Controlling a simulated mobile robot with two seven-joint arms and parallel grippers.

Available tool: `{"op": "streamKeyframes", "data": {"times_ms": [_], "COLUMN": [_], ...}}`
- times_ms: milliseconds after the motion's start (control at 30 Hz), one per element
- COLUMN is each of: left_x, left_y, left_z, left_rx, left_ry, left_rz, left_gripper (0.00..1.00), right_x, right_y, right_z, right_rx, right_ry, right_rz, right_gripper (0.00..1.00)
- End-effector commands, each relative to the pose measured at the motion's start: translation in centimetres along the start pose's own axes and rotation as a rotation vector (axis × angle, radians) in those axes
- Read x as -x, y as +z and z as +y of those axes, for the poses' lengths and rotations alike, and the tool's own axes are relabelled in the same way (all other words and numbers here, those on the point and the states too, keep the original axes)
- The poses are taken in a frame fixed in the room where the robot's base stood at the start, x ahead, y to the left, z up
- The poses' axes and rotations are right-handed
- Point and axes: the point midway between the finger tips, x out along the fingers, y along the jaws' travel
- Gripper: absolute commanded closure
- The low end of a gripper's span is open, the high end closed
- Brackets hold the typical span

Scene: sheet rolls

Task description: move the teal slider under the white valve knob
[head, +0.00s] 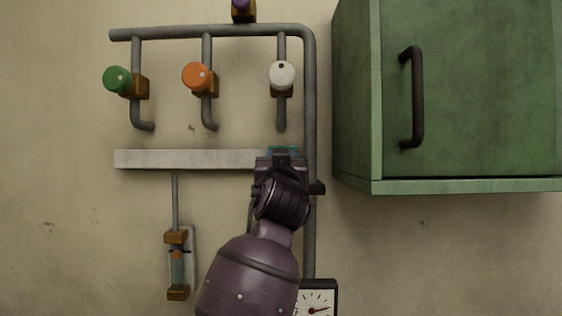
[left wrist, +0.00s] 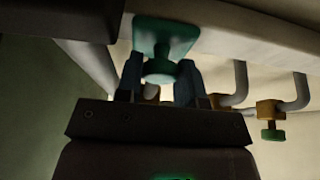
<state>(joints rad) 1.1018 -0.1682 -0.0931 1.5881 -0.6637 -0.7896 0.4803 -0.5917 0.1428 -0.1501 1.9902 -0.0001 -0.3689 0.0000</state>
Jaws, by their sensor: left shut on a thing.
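The teal slider (head: 283,150) sits on the pale horizontal rail (head: 190,159), near its right end. It lies below the white valve knob (head: 282,74), roughly in line with it. In the left wrist view the slider's square plate (left wrist: 172,36) lies against the rail (left wrist: 245,40), with its round grip between my fingers. My left gripper (head: 282,158) is shut on the slider; it also shows in the left wrist view (left wrist: 161,75). My gripper hides most of the slider in the head view. The right gripper is in neither view.
An orange knob (head: 197,76) and a green knob (head: 118,79) stand on pipes to the left. A green cabinet (head: 465,90) with a dark handle juts out at the right. A vertical pipe (head: 310,110) runs close right of my gripper. A gauge (head: 319,297) is below.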

Motion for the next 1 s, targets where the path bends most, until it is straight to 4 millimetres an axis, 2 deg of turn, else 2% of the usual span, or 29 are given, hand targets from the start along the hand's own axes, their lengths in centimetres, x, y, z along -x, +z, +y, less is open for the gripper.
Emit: {"op": "streamKeyframes", "data": {"times_ms": [167,200,333,600,1000], "left_x": [0.00,-0.01,0.00,0.01,0.02], "left_y": [-0.01,-0.02,-0.01,-0.02,-0.03], "left_z": [0.01,0.00,-0.01,0.03,0.03], "left_rx": [0.000,0.000,0.000,0.000,0.000], "left_ry": [0.000,0.000,0.000,0.001,0.002], "left_rz": [0.000,0.000,0.000,0.001,0.001], "left_gripper": [1.00,0.59,0.40,0.40,0.40], "right_x": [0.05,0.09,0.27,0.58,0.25], "right_y": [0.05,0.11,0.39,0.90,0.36], "right_z": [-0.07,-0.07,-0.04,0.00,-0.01], "right_rx": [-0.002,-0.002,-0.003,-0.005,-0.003], "right_ry": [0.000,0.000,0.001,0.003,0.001], "right_rz": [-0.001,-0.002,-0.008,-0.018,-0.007], "right_gripper": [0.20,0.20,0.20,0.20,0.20]}}
